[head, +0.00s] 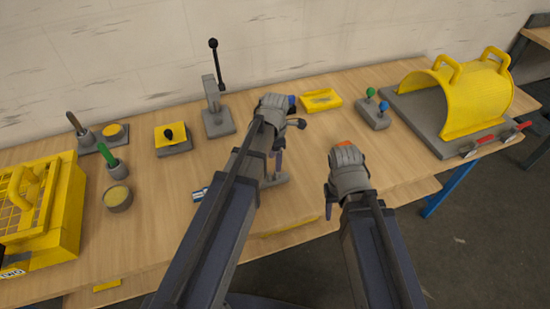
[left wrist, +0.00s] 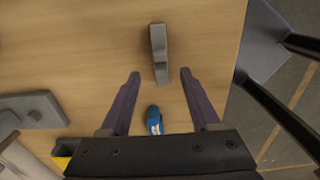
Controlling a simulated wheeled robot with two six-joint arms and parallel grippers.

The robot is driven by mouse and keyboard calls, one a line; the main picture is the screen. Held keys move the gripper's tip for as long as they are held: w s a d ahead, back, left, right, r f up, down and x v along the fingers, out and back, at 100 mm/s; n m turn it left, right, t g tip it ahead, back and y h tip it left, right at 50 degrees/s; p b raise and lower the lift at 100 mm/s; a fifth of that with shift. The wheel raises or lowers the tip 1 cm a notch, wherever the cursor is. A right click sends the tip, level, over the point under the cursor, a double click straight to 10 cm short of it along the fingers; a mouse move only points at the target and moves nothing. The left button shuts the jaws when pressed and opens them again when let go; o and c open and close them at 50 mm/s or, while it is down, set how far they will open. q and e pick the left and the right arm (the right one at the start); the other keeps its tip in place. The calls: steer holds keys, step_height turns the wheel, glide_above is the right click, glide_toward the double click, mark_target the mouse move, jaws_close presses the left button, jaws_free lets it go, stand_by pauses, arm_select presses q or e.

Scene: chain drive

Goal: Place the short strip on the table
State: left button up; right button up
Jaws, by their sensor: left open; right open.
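A short grey strip-like piece (left wrist: 158,52) lies on the wooden table in the left wrist view, just beyond and between the tips of my left gripper (left wrist: 160,80). The two dark fingers are spread wide with nothing between them. In the head view my left gripper (head: 277,163) points down over the middle of the table, partly hidden by its own arm. My right gripper (head: 329,192) is near the table's front edge; its fingers are mostly hidden by the wrist. I see nothing held in it.
A blue piece (left wrist: 154,120) lies near the strip. A lever stand (head: 217,118), a yellow tray (head: 320,100) and a two-knob box (head: 373,113) stand at the back. A yellow cage (head: 62,215) is left; a yellow hood (head: 475,100) is right. Bare table shows at front left.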

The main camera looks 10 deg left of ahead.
arm_select(q)
step_height(320, 180, up, 2)
steer(key=shift+r+p, duration=0.1)
steer(key=shift+p, duration=0.5)
steer(key=shift+s+d+m, duration=0.15)
steer(key=shift+s+m, duration=0.05)
steer(key=shift+m, duration=0.1)
steer(key=s+d+m, duration=0.4)
steer(key=s+m, duration=0.3)
steer(key=m, duration=0.7)
steer(key=s+d+m+y, duration=0.1)
steer(key=s+d+m, duration=0.4)
steer(key=m, duration=0.9)
steer(key=shift+s+d, duration=0.3)
steer(key=shift+s, duration=0.9)
arm_select(e)
steer(key=shift+r, duration=1.05)
